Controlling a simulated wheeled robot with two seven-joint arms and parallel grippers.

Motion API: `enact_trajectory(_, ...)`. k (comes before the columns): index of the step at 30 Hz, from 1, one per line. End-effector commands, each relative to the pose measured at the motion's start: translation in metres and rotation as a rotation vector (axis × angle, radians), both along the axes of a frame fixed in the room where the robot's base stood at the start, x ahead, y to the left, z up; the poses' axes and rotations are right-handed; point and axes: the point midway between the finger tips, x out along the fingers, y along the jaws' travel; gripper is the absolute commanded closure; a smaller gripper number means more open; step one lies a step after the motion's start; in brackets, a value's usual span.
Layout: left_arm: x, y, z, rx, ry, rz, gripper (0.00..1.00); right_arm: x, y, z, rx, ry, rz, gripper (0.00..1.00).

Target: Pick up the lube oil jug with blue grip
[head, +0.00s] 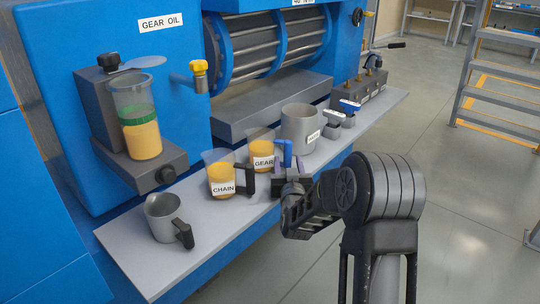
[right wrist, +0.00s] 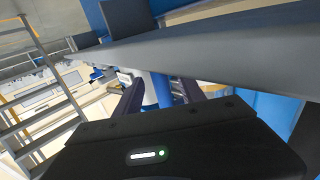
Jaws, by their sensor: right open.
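The jug with the blue grip (head: 262,155) stands on the grey shelf, labelled GEAR and holding amber oil. Its blue grip (head: 285,153) faces my right gripper (head: 289,174). That gripper is open at the grip, its arm coming in from the lower right. In the right wrist view a blue upright piece, seemingly the grip (right wrist: 157,88), shows between the two dark fingers (right wrist: 160,92). Whether the fingers touch it I cannot tell. A similar jug labelled CHAIN (head: 221,178), with a black grip, stands just to the left. My left gripper is not in view.
The grey shelf (head: 130,240) runs along the blue machine. A grey jug (head: 163,216) stands at its near left, a larger grey container (head: 298,127) behind the GEAR jug. A dispenser (head: 137,120) juts out above the shelf. Open floor lies to the right.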

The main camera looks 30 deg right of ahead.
Motion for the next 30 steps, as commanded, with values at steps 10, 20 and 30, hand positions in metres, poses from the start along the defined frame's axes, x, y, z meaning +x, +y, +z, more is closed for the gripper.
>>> enact_trajectory(10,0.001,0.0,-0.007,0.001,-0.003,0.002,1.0,0.023,-0.014,0.0,0.0,0.0,0.0,0.53)
enact_trajectory(20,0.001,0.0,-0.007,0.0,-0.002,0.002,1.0,0.023,-0.013,0.0,0.0,0.0,0.0,0.53)
enact_trajectory(30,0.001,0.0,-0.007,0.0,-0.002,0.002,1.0,0.023,-0.013,0.0,0.0,0.0,0.0,0.69)
